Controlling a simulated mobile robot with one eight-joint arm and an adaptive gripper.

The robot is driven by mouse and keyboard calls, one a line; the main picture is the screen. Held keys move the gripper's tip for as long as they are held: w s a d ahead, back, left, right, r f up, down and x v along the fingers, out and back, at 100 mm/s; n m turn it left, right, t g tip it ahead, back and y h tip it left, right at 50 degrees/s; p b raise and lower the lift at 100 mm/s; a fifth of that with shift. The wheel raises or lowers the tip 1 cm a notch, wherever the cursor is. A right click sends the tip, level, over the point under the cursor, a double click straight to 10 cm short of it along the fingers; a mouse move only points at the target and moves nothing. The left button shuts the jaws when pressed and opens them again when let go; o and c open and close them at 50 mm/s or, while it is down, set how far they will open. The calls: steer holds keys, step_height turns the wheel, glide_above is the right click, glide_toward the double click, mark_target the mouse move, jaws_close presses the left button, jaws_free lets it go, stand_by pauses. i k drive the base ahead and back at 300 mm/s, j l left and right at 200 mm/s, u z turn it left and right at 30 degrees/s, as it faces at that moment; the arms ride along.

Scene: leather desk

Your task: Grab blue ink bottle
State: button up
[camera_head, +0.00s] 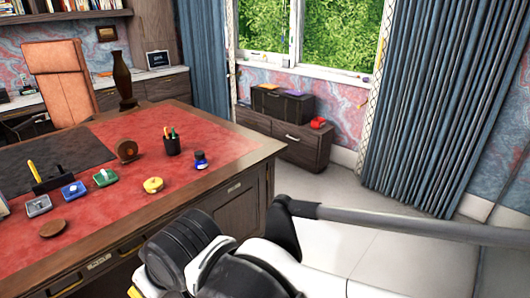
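A small dark blue ink bottle (200,160) stands upright on the red leather desk top (218,140), near the desk's right end. It is just right of the pen cup and apart from it. No gripper fingers can be made out in the head view. My arm crosses the bottom and right of the picture, in front of the desk's near right corner, well apart from the bottle.
A black pen cup (172,145), a round brown wooden piece (127,150) and a yellow round object (153,185) stand near the bottle. Coloured blocks lie left. A tall brown vase (123,80) stands behind. Red leather right of the bottle is clear.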

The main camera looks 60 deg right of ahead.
mark_target(199, 165)
steer(key=z, duration=1.15)
